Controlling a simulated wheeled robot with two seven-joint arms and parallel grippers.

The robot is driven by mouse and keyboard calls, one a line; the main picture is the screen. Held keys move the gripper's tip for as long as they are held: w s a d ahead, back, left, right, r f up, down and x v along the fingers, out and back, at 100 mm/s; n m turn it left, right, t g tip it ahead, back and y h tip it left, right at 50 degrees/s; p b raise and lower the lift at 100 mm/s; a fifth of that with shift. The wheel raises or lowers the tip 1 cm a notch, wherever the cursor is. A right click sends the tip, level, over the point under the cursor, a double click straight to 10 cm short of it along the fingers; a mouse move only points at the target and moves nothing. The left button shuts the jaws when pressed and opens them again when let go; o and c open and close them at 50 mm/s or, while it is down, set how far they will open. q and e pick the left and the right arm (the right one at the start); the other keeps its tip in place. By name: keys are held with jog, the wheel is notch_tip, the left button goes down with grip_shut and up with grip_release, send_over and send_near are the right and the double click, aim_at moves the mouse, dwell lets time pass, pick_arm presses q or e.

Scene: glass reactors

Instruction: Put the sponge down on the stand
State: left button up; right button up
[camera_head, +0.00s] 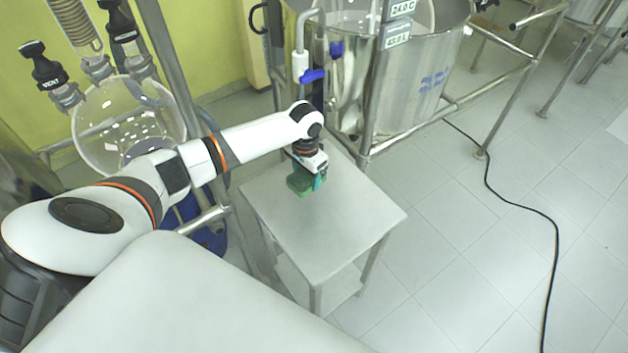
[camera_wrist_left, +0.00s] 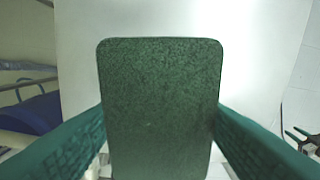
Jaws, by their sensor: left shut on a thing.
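A green sponge (camera_head: 299,184) is in my left gripper (camera_head: 311,178), over the grey-white top of the small stand (camera_head: 350,220). In the left wrist view the sponge (camera_wrist_left: 160,105) fills the middle of the picture, with a green finger against each side. The gripper is shut on it. The stand's pale top (camera_wrist_left: 260,50) shows behind and around the sponge. I cannot tell whether the sponge touches the top or is just above it.
A steel vessel (camera_head: 420,85) in a pipe frame stands behind the stand. A glass flask (camera_head: 128,125) is at the left. A black cable (camera_head: 520,205) lies on the tiled floor at the right. The stand's front and right top is bare.

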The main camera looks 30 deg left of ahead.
pick_arm(q)
jog(key=m+b, duration=0.1)
jog(key=b, duration=0.4)
send_near(327, 208)
notch_tip(327, 208, down, 2)
jog(key=shift+f, duration=0.1)
jog(key=shift+f+p, duration=0.4)
jog(key=shift+f, duration=1.7)
jog(key=shift+f, duration=0.15)
jog(key=o, duration=0.9)
jog(key=shift+o, duration=0.2)
